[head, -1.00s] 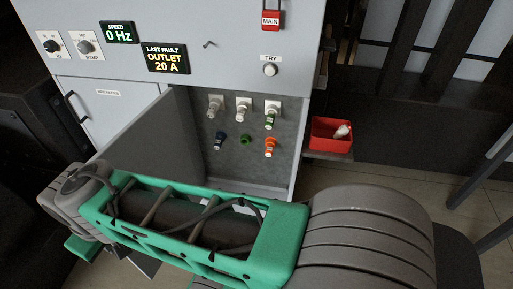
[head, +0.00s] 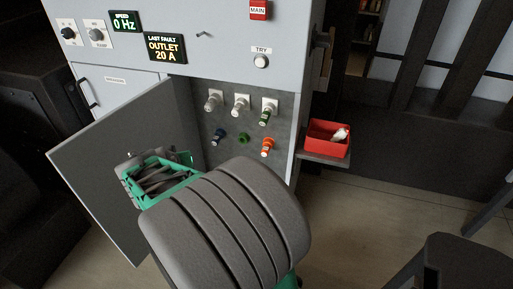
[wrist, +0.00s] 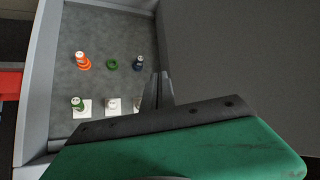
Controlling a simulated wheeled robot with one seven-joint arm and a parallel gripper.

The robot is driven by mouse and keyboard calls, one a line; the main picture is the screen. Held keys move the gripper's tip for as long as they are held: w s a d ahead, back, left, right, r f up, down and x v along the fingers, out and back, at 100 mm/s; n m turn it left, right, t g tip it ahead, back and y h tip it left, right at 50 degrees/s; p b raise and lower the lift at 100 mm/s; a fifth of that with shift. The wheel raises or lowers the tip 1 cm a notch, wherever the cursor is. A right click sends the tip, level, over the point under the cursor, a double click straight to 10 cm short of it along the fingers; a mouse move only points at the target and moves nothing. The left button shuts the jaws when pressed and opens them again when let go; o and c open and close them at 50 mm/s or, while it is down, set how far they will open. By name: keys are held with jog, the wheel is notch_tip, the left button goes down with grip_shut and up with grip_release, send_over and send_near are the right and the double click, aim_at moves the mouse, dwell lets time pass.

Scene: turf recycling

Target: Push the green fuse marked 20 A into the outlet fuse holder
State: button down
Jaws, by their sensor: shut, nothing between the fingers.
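The green fuse (head: 266,114) sits at the rightmost of the white-plated holders in the top row, its green body standing out from the plate (head: 270,103). Its marking is too small to read. In the wrist view, where the panel appears upside down, the green fuse (wrist: 77,103) is at lower left. My gripper (wrist: 158,88) is shut and empty, in front of the panel and to the right of the fuse in the wrist view, apart from it. In the head view my arm hides the fingers.
The open cabinet door (head: 105,165) stands left of the recess. Below the holders are a blue fuse (head: 218,136), a green ring-like piece (head: 243,138) and an orange fuse (head: 267,147). A red bin (head: 326,139) stands right. The display (head: 165,47) reads OUTLET 20 A.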

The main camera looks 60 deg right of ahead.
jog(key=s+d+f+m+g+h+b, duration=0.1)
jog(key=s+d+f+m+h+b, duration=0.15)
jog(key=d, duration=0.45)
jog(key=s+d+f+m+h+b, duration=0.1)
jog(key=s+d+h, duration=0.15)
jog(key=d, duration=0.35)
jog(key=g+h+b, duration=0.2)
jog(key=h, duration=0.3)
send_near(263, 122)
jog(key=d, duration=0.3)
jog(key=d+p, duration=0.2)
jog(key=d, duration=0.1)
jog(key=shift+w+r+m, duration=0.15)
jog(key=shift+w+m, duration=0.2)
jog(key=shift+w, duration=0.05)
jog(key=shift+w+d, duration=0.1)
jog(key=shift+d, duration=0.25)
jog(key=shift+w+d, duration=0.1)
jog(key=shift+d, duration=0.4)
